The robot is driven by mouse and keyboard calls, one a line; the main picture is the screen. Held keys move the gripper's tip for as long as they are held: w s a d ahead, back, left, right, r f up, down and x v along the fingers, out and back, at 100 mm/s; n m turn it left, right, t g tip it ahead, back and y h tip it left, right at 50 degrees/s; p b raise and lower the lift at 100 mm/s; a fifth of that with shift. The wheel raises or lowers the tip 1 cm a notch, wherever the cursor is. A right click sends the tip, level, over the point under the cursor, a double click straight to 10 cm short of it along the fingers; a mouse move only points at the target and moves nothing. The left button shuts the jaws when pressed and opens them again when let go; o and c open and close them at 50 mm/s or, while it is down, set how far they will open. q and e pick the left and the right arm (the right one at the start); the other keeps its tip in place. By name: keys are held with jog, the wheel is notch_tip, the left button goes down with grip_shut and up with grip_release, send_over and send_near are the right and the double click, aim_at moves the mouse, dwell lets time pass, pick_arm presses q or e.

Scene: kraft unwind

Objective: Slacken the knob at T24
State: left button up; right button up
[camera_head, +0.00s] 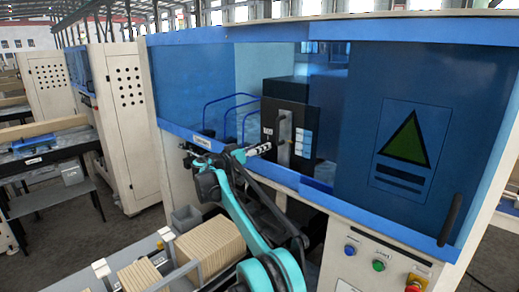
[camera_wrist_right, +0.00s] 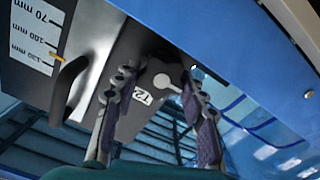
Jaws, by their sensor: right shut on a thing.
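A dark knob with a white round mark and pointer (camera_wrist_right: 166,82) shows in the right wrist view on the underside of a dark housing. A white label reading "T2" (camera_wrist_right: 142,97), its end cut off from sight, sits beside it. My right gripper (camera_wrist_right: 158,84) has one finger on each side of the knob and is shut on it. In the head view my right gripper (camera_head: 262,149) reaches into the machine opening, in front of the black unit (camera_head: 288,118); the knob cannot be made out there. My left gripper is not in view.
A scale plate with mm marks (camera_wrist_right: 38,35) and a curved black handle (camera_wrist_right: 68,88) are close to the fingers. The blue sliding door (camera_head: 400,150) covers the machine's right side. Buttons (camera_head: 378,265) are on the front panel. Stacked tan boards (camera_head: 210,245) stand below the arm.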

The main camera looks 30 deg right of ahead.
jog(key=shift+w+f+n, duration=0.1)
jog(key=shift+n, duration=2.2)
jog(key=o, duration=0.9)
jog(key=shift+o, duration=1.3)
